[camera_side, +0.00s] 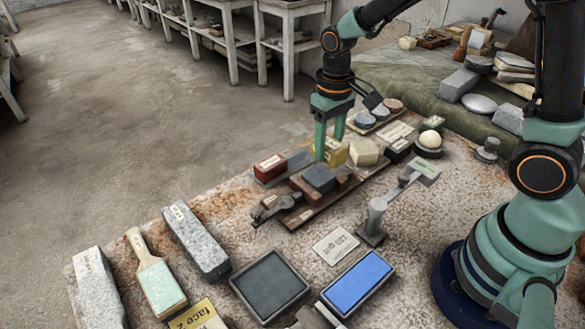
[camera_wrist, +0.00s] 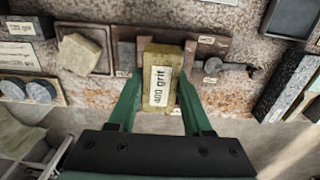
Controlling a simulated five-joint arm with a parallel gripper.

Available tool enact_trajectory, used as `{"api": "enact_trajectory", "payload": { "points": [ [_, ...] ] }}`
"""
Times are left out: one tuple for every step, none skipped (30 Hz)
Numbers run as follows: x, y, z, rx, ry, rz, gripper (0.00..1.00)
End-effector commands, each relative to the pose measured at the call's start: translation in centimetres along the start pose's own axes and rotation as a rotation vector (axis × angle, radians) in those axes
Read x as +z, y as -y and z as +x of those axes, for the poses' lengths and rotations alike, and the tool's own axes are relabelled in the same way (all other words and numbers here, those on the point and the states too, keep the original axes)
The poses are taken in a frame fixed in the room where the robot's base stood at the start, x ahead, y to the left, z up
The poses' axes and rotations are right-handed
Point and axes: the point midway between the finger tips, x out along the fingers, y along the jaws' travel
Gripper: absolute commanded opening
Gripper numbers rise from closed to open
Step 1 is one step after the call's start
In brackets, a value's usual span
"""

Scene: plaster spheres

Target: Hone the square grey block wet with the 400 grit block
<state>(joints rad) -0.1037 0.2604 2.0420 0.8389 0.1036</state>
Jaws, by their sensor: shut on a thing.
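The yellow 400 grit block (camera_side: 335,154) is held between the fingers of my gripper (camera_side: 329,148). In the wrist view its label "400 grit" faces the camera (camera_wrist: 161,86), between the green fingertips (camera_wrist: 160,92). The square grey block (camera_side: 319,178) sits level between reddish-brown wooden jaws on a dark board, just in front of the held block in the side view. The held block looks raised behind it; the exact gap cannot be told.
A dark red block (camera_side: 270,168) stands left of the clamp and a cream block (camera_side: 364,152) right. A blue-filled tray (camera_side: 358,283) and a dark tray (camera_side: 270,284) lie at the front. A grey post (camera_side: 376,215) stands near the clamp. A label card (camera_side: 335,245) lies flat.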

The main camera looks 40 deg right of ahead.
Motion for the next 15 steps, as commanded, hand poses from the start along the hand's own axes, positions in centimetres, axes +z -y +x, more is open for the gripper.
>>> {"api": "enact_trajectory", "payload": {
  "points": [
    [0.1,0.0,0.5,0.000,0.002,0.000,0.00],
    [0.0,0.0,0.8,0.000,0.002,0.000,0.00],
    [0.0,0.0,1.1,0.000,0.002,0.000,0.00],
    [0.0,0.0,1.4,0.000,0.002,0.000,0.00],
    [0.0,0.0,1.6,0.000,0.002,0.000,0.00],
    [0.0,0.0,1.9,0.000,0.001,0.000,0.00],
    [0.0,0.0,2.1,0.000,0.001,0.000,0.00],
    [0.0,0.0,2.2,0.000,0.002,0.000,0.00],
    [0.0,0.0,2.4,0.000,0.002,0.000,0.00],
    [0.0,0.0,2.5,0.000,0.001,0.000,0.00],
    [0.0,0.0,2.6,0.000,0.001,0.000,0.00],
    [0.0,0.0,2.7,0.000,0.000,0.000,0.00],
    [0.0,0.0,2.8,0.000,0.000,0.000,0.00],
    [0.0,0.0,3.0,0.000,0.000,0.000,0.00],
    [0.1,0.0,3.2,0.000,0.002,0.000,0.00]
  ]
}}
